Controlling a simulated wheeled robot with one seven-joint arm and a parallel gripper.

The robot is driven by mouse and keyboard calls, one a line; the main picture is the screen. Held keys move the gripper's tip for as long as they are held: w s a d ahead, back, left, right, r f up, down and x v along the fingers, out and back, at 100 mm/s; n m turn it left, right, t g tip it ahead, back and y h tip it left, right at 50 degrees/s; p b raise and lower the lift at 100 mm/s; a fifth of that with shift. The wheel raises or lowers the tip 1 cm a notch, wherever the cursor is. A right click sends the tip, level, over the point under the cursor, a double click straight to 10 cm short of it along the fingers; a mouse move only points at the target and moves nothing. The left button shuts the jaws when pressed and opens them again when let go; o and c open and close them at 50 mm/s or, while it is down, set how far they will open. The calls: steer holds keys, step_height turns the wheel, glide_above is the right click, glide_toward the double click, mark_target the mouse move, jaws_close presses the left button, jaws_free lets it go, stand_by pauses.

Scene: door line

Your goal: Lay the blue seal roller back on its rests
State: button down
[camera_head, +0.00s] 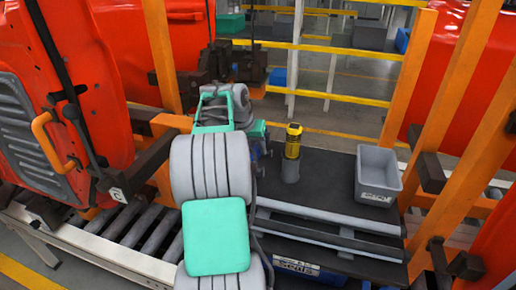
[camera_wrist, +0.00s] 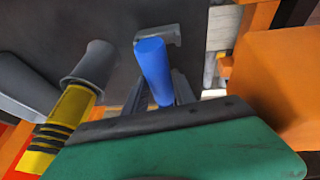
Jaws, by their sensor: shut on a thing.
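The blue seal roller (camera_wrist: 153,66) is between the fingers of my gripper (camera_wrist: 160,90) in the wrist view. The gripper is shut on it, and the roller's far end sticks out past the fingertips. A grey bracket-like piece (camera_wrist: 172,35), possibly one of the rests, shows just beyond the roller's far end, over the dark bench top. I cannot tell whether the roller touches it. In the head view my arm hides the roller and most of the gripper, at the left end of the dark bench (camera_head: 330,180).
A yellow-and-black tool (camera_head: 293,138) stands in a grey holder (camera_head: 290,171), close by the gripper in the wrist view (camera_wrist: 88,65). A grey bin (camera_head: 378,170) is at the bench's right. Orange posts (camera_head: 410,70) and a roller conveyor (camera_head: 135,222) flank the bench. A seals box (camera_head: 296,267) sits below.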

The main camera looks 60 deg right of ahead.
mark_target(256, 145)
steer(key=shift+d+r, duration=0.1)
steer(key=shift+d, duration=0.25)
steer(key=d+f+p, duration=0.2)
steer(key=shift+w+f, duration=0.15)
steer(key=shift+f, duration=0.15)
steer(key=shift+a+f, duration=0.15)
steer(key=shift+f, duration=0.35)
steer(key=c, duration=1)
jaws_free()
